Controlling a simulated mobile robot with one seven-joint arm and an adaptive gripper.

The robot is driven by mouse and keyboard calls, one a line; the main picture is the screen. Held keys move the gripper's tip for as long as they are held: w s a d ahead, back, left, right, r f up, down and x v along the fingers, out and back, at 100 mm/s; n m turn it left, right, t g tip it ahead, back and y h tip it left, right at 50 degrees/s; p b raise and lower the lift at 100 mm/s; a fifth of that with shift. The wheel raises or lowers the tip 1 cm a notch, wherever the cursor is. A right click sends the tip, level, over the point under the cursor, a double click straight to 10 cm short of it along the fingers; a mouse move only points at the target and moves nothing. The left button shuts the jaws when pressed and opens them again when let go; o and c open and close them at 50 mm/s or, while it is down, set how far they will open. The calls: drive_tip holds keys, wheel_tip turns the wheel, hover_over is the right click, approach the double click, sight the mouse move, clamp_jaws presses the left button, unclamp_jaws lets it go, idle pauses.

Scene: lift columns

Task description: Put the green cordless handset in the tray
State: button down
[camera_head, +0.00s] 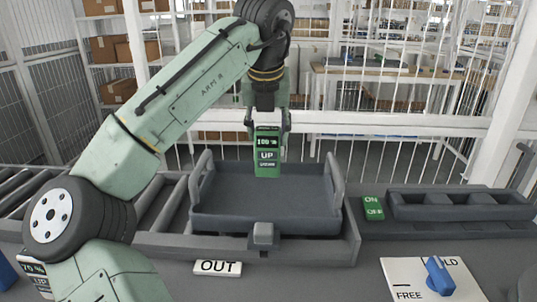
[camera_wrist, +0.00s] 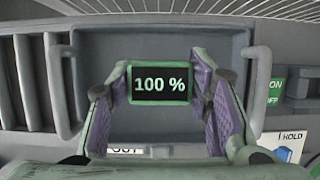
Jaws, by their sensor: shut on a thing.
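The green cordless handset (camera_head: 267,153) hangs upright in my gripper (camera_head: 268,122), with "100 %" and "UP" on its face. In the wrist view the end of the handset (camera_wrist: 160,83) shows between the two purple-padded fingers of my gripper (camera_wrist: 160,90), which are shut on it. The dark grey tray (camera_head: 225,221) has raised handles at its left and right sides. The handset is over the tray's back part in the head view. The tray (camera_wrist: 88,60) lies beneath it in the wrist view. Whether the handset's lower end touches the tray cannot be told.
Rollers (camera_head: 160,207) lie left of the tray. A green ON/OFF label (camera_head: 373,208) and an empty dark holder (camera_head: 460,205) are to its right. A blue knob (camera_head: 439,276) on a FREE/HOLD plate is at front right. An OUT label (camera_head: 217,268) is in front. White wire fencing stands behind.

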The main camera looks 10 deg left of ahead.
sight(268, 148)
drive_tip(key=shift+f, duration=2.15)
drive_tip(key=shift+f, duration=0.2)
drive_tip(key=c, duration=0.8)
unclamp_jaws()
drive_tip(key=shift+r, duration=0.15)
drive_tip(key=v, duration=1.2)
drive_tip(key=shift+w, duration=0.15)
